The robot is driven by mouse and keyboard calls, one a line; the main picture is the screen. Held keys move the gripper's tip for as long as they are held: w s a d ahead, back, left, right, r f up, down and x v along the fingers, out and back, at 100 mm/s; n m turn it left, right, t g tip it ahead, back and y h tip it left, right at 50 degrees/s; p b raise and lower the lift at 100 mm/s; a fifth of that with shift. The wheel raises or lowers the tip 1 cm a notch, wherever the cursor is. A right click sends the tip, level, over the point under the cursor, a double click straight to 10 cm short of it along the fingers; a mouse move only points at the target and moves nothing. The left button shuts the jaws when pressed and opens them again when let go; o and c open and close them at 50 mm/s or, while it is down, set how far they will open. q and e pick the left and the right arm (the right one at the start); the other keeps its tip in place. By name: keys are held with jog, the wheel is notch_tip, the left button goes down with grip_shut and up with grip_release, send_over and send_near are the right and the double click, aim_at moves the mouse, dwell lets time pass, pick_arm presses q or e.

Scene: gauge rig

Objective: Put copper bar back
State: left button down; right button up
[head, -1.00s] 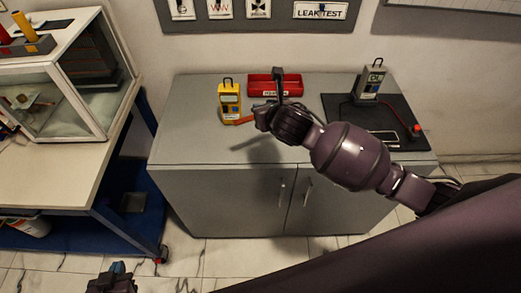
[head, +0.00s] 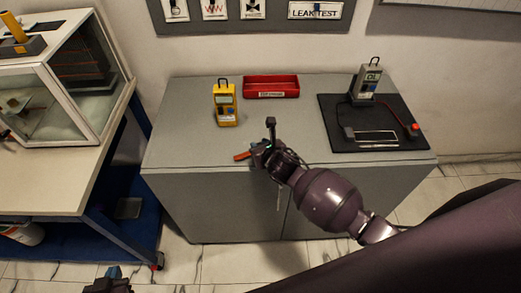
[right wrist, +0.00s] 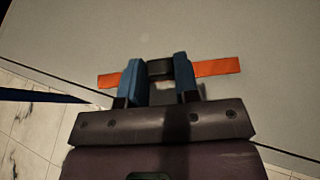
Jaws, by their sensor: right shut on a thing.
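The orange copper bar (right wrist: 218,67) lies crosswise in my right gripper, sticking out past both blue fingers in the right wrist view. A dark block shows between the fingers. In the head view one end of the copper bar (head: 242,156) shows left of my right gripper (head: 257,150), near the front edge of the grey cabinet top. Whether the bar touches the top is unclear. My left gripper (head: 111,276) is only partly seen at the bottom left, and its jaws are unclear.
On the cabinet (head: 185,130) stand a yellow meter (head: 226,112), a red tray (head: 271,92) and a black mat (head: 332,110) with a grey meter (head: 365,83), a flat frame and a red knob (head: 414,128). A bench with a glass case (head: 78,145) is left. The cabinet's middle is clear.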

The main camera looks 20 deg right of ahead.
jog(key=shift+f, duration=0.65)
jog(key=shift+f, duration=0.1)
jog(key=o, duration=1)
jog(key=shift+s, duration=0.1)
jog(key=p+v, duration=0.1)
jog(key=v, duration=0.9)
jog(key=s+d+f+n, duration=0.1)
jog(key=s+d+n, duration=0.2)
jog(key=n, duration=0.8)
jog(key=s+d+f+n+h, duration=0.1)
jog(key=s+d+f+n, duration=0.1)
jog(key=s+n, duration=0.6)
jog(key=s+d+f+n, duration=0.1)
jog(key=s+d+n, duration=0.3)
jog(key=n, duration=1.2)
jog(key=shift+s+d+f+h, duration=0.1)
jog(key=shift+s+h, duration=0.05)
jog(key=shift+s, duration=0.25)
jog(key=shift+s+d+f+h, duration=0.1)
jog(key=shift+s+d+h, duration=0.05)
jog(key=shift+s, duration=0.25)
